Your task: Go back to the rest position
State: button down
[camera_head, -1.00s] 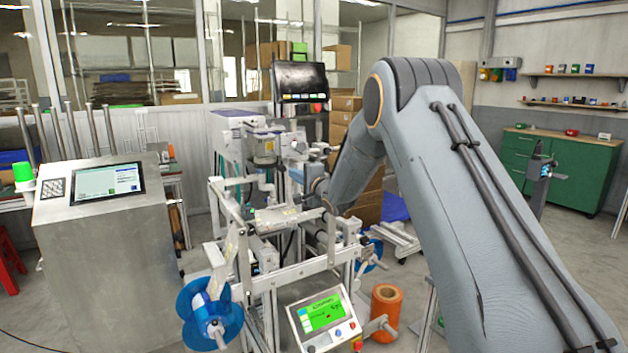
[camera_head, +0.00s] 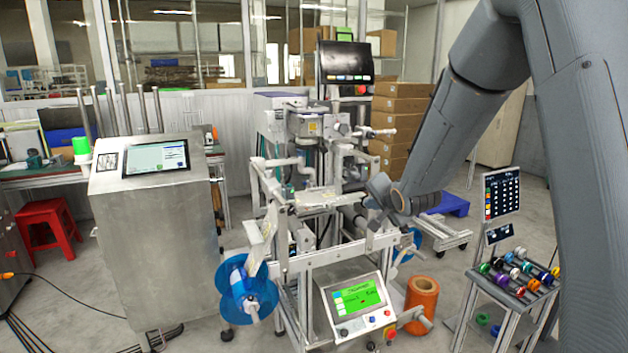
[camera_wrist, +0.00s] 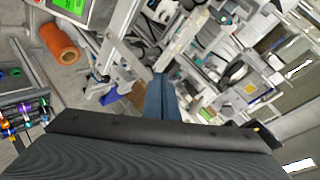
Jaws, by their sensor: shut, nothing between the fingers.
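My arm (camera_head: 455,130) comes down from the upper right in the head view and bends toward the machine. My gripper (camera_head: 374,190) is at the arm's end, in front of the machine's right side. In the wrist view my gripper (camera_wrist: 160,88) shows as a narrow blue-grey shape beyond the dark wrist housing. It is shut, with nothing held. Whether it touches the machine cannot be told.
The film machine (camera_head: 315,215) has a blue reel (camera_head: 246,290) at its lower left and a green-screen panel (camera_head: 357,300) in front. An orange roll (camera_head: 422,297) stands on the floor. A rack of coloured spools (camera_head: 515,270) is at right, a steel console (camera_head: 160,240) at left.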

jog(key=s+f+n+g, duration=0.3)
jog(key=s+g, duration=0.1)
jog(key=s, duration=0.8)
jog(key=s+d+f+n+g+h, duration=0.1)
jog(key=s+f+n+g, duration=0.2)
jog(key=s, duration=1)
jog(key=s+d+f+n+g, duration=0.1)
jog(key=s+f+n+g, duration=0.2)
jog(key=s, duration=1)
jog(key=shift+s+f+n+g+h, duration=0.35)
jog(key=shift+f+g, duration=0.25)
jog(key=shift+g, duration=0.2)
jog(key=shift+w, duration=0.1)
